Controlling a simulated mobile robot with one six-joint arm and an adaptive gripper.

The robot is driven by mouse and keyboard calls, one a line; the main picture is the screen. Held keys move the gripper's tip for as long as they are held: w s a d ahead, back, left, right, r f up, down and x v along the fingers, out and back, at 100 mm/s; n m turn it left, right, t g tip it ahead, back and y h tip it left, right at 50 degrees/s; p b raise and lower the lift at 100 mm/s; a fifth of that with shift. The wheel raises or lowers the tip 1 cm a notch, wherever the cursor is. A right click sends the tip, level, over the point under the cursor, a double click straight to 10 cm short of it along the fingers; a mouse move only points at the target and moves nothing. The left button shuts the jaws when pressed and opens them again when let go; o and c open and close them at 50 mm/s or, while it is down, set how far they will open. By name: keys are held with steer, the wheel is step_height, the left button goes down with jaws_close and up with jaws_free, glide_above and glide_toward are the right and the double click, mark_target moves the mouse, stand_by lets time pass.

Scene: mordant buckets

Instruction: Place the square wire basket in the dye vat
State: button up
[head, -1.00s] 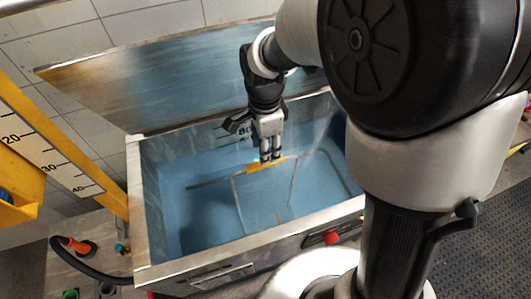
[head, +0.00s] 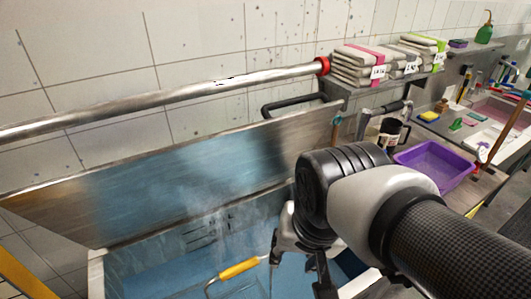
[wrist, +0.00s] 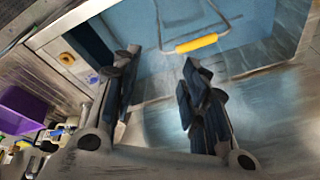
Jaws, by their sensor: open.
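The dye vat (head: 172,245) is an open steel tub with blue inside, at the bottom of the head view. Its rim (wrist: 72,32) also shows in the wrist view. The basket's wire handle with a yellow grip (head: 238,269) stands up inside the vat's outline. The grip also shows in the wrist view (wrist: 196,43), beyond my fingertips. The basket's body is mostly out of view, so I cannot tell how it sits. My gripper (wrist: 160,66) is open and empty, apart from the handle. In the head view it is partly hidden behind my arm, right of the grip.
The vat's steel lid (head: 170,185) stands raised behind it, with faint steam in front. A steel rail (head: 180,98) runs along the wall. To the right are a purple tub (head: 435,165), a dark mug (head: 392,133), folded cloth stacks (head: 358,66) and a sink.

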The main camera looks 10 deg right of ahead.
steer(key=s+n, duration=0.1)
steer(key=s+d+n, duration=0.1)
steer(key=s, duration=0.1)
steer(key=s+d+n+t, duration=0.1)
steer(key=n, duration=0.1)
steer(key=shift+s+r, duration=0.2)
steer(key=shift+s, duration=0.2)
stand_by(0.9)
